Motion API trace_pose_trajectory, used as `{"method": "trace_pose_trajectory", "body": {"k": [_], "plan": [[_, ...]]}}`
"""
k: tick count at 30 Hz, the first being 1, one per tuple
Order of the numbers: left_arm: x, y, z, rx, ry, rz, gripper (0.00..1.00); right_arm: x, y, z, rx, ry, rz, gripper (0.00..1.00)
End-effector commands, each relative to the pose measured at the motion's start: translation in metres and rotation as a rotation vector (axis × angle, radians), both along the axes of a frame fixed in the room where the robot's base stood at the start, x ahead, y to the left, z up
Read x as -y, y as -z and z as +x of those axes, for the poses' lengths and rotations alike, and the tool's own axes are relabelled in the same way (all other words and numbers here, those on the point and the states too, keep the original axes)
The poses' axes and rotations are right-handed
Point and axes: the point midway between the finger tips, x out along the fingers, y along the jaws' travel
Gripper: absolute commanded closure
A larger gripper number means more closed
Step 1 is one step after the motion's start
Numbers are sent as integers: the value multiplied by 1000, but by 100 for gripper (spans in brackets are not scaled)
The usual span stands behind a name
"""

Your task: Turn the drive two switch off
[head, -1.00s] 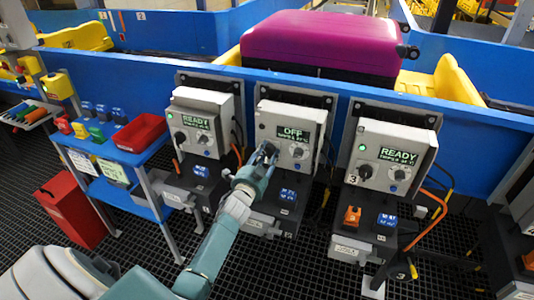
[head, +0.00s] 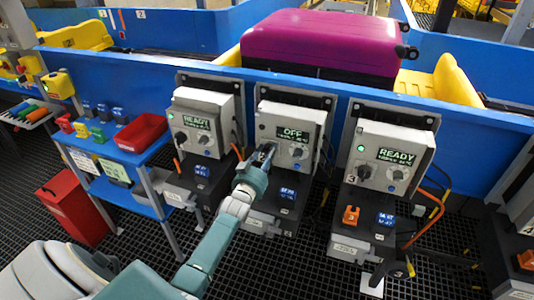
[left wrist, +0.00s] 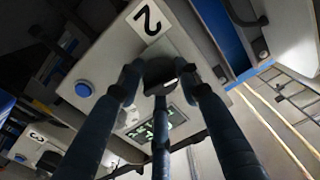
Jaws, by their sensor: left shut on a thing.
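In the left wrist view the fingers (left wrist: 160,88) close around a dark round switch knob (left wrist: 161,70) below the label "2" (left wrist: 149,19). The knob's pointer direction is hidden by the fingers. A second small knob (head: 298,153) sits to the right of the gripper, apart from it. My right gripper is not in view.
The left box (head: 200,122) and right box (head: 390,155) both read READY, with green lamps lit. A magenta suitcase (head: 325,42) lies on the conveyor behind. A blue stand with a red bin (head: 142,132) is at left. Orange and blue lock pieces sit below the boxes.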

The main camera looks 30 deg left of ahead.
Motion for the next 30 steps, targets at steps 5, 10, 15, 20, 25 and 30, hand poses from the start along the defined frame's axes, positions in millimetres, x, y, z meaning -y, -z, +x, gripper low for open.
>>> {"method": "trace_pose_trajectory", "body": {"k": [5, 10, 15, 20, 25, 30], "plan": [[0, 0, 0, 20, 0, -88, 91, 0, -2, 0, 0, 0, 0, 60], [0, 1, 0, 32, 0, -138, 91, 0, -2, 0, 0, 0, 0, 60], [0, 1, 0, 38, 0, -161, 91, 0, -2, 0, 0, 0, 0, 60], [0, 1, 0, 39, 0, -166, 91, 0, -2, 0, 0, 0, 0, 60], [0, 1, 0, 38, 0, -167, 91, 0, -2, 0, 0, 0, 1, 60], [0, 1, 0, 38, 0, -167, 46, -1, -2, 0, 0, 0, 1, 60]]}}
